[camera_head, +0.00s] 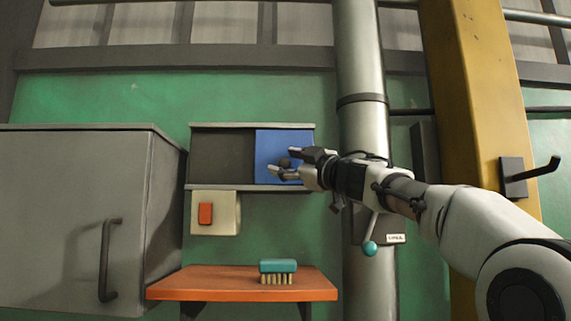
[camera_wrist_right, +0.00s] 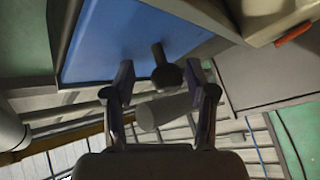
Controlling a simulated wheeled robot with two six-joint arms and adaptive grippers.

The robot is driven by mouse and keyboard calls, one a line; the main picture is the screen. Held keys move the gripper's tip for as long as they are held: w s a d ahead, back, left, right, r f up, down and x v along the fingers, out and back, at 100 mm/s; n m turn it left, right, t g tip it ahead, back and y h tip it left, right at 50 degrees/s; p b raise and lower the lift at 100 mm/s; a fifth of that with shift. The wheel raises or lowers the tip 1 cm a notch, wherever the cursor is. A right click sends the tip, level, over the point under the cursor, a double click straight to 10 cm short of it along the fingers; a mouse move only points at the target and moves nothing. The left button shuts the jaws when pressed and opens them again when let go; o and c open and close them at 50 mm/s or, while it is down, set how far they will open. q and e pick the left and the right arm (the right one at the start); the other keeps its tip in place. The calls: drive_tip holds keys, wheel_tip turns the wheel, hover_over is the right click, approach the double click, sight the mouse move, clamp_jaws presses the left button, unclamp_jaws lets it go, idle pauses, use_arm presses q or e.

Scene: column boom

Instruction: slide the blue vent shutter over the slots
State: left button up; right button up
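The blue vent shutter (camera_head: 268,146) sits at the right end of its grey frame (camera_head: 250,126). The left part of the frame is a dark panel (camera_head: 222,155); single slots cannot be made out. A dark round knob (camera_head: 284,162) stands out from the shutter. My right gripper (camera_head: 283,160) is open at the knob, one finger above and one below. In the right wrist view the knob (camera_wrist_right: 167,75) is between the spread fingers, with gaps on both sides, against the blue shutter (camera_wrist_right: 130,38). My left gripper is not in view.
A grey cabinet (camera_head: 70,210) stands at the left. Below the vent are a switch box (camera_head: 225,213) with a red button and an orange shelf (camera_head: 200,285) holding a teal brush (camera_head: 278,267). A vertical pipe (camera_head: 360,70) and a yellow column (camera_head: 470,80) stand at the right.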

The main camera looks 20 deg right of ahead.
drive_tip(key=shift+d+f, duration=0.1)
drive_tip(key=shift+f, duration=0.05)
drive_tip(key=shift+s+d+f, duration=0.15)
drive_tip(key=shift+s, duration=0.4)
drive_tip(key=v, duration=0.6)
drive_tip(key=shift+s+d, duration=0.1)
